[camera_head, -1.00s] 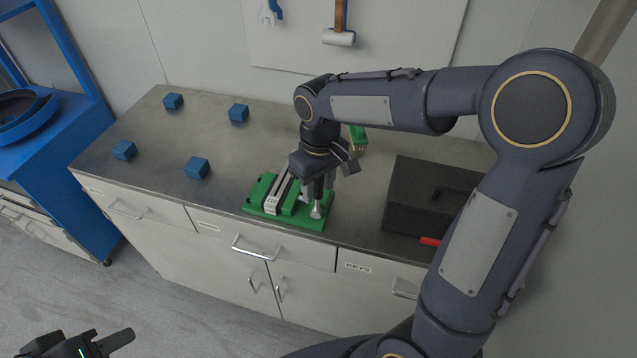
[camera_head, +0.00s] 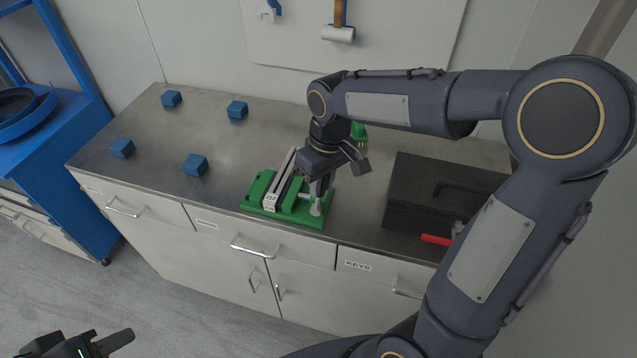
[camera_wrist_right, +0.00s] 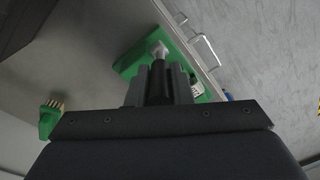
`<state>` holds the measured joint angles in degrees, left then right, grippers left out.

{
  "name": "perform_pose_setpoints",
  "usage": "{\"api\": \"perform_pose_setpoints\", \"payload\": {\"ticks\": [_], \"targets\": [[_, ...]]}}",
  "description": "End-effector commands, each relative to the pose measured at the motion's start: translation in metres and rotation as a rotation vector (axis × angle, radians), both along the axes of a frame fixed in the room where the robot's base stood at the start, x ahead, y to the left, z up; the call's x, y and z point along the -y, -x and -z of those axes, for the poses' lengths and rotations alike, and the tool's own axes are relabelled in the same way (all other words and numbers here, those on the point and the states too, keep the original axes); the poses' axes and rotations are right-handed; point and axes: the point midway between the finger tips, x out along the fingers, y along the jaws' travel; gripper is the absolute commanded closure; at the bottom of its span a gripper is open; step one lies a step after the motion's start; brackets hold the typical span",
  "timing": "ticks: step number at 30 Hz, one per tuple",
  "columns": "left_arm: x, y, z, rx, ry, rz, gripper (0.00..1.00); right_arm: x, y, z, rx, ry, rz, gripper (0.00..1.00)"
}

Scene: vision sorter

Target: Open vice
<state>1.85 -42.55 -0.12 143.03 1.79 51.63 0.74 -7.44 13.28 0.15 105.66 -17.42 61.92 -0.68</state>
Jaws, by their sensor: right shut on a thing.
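The green vice (camera_head: 258,192) with pale grey jaw plates (camera_head: 281,185) sits at the front edge of the metal worktop in the head view. Its base also shows in the right wrist view (camera_wrist_right: 133,62). A silver screw end (camera_head: 317,208) is at its right side. My right gripper (camera_head: 323,187) points down over the vice's right part. In the right wrist view its fingers (camera_wrist_right: 160,85) are shut on a dark cylindrical part, apparently the vice handle; the fingers hide most of it. My left gripper (camera_head: 84,345) is open and empty at the bottom left, away from the worktop.
Several blue cubes (camera_head: 195,164) lie on the left of the worktop (camera_head: 150,185). A black toolbox (camera_head: 412,190) stands to the right of the vice. A green-handled brush (camera_head: 358,131) is behind my right gripper. Drawers with handles are below the front edge.

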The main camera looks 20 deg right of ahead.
Motion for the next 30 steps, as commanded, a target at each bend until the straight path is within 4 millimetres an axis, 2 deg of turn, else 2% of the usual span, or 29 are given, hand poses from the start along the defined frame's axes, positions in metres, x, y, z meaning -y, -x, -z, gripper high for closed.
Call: {"api": "perform_pose_setpoints", "payload": {"ticks": [1, 8, 21, 30], "targets": [[0.000, 0.000, 0.010, 0.000, 0.000, 0.000, 0.64, 0.004, 0.002, 0.004, 0.022, -0.022, 0.007, 1.00], [0.000, 0.000, 0.045, 0.000, 0.000, 0.000, 0.64, 0.017, 0.013, 0.012, 0.139, -0.154, 0.009, 1.00], [0.000, 0.000, 0.129, 0.000, 0.000, 0.000, 0.64, 0.039, 0.031, 0.028, 0.354, -0.406, 0.004, 1.00], [0.000, 0.000, 0.159, 0.000, 0.000, 0.000, 0.64, 0.045, 0.036, 0.031, 0.425, -0.495, 0.002, 1.00]]}}
